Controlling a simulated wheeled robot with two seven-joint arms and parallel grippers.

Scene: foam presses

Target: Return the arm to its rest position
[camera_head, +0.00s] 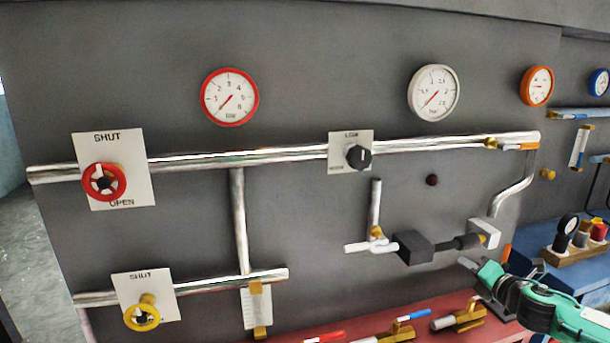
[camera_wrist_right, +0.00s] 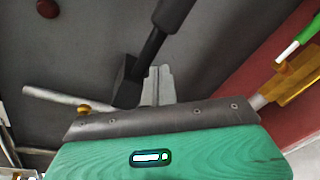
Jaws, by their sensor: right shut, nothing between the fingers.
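My right arm comes in from the lower right in the head view, green with a dark wrist. Its gripper (camera_head: 470,264) points left, in front of the wall and just below the black block fitting (camera_head: 412,247). In the right wrist view the grey fingers (camera_wrist_right: 157,85) are together, with nothing seen between them. The black block (camera_wrist_right: 127,82) and its rod appear beyond them; I cannot tell the exact gap. My left gripper is not in view.
A red bench (camera_head: 385,325) with valve fittings (camera_head: 458,317) runs below the gripper. A wooden holder (camera_head: 575,252) with small items stands above the forearm at right. The wall carries pipes, a red handwheel (camera_head: 104,182), a yellow handwheel (camera_head: 141,317), a black knob (camera_head: 358,156) and several gauges.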

